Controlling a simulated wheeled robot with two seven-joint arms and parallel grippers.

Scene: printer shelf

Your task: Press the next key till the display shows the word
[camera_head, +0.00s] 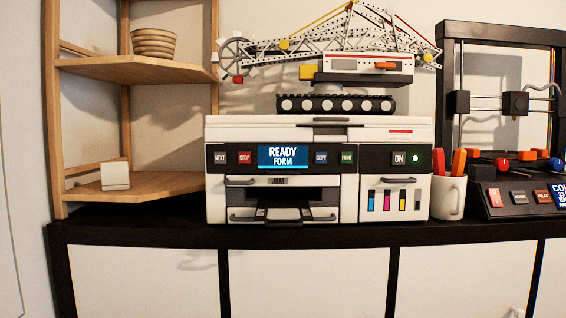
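A white printer (272,133) stands on the black top of a low cabinet. Its dark front panel carries a lit blue display (283,157) that reads "READY FORM". Left of the display are a dark NEXT key (220,158) and a red STOP key (245,158). Right of it are a blue COPY key (321,157), a green PRINT key (347,157) and an ON key (399,158) beside a lit green lamp. Neither of my grippers shows in this view.
A toy crane (340,75) stands on the printer. A wooden shelf (150,185) with a bowl and small white block is at left. A white mug (446,197) with orange-handled items and a 3D printer (515,103) are at right. The cabinet edge (150,236) runs along the front.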

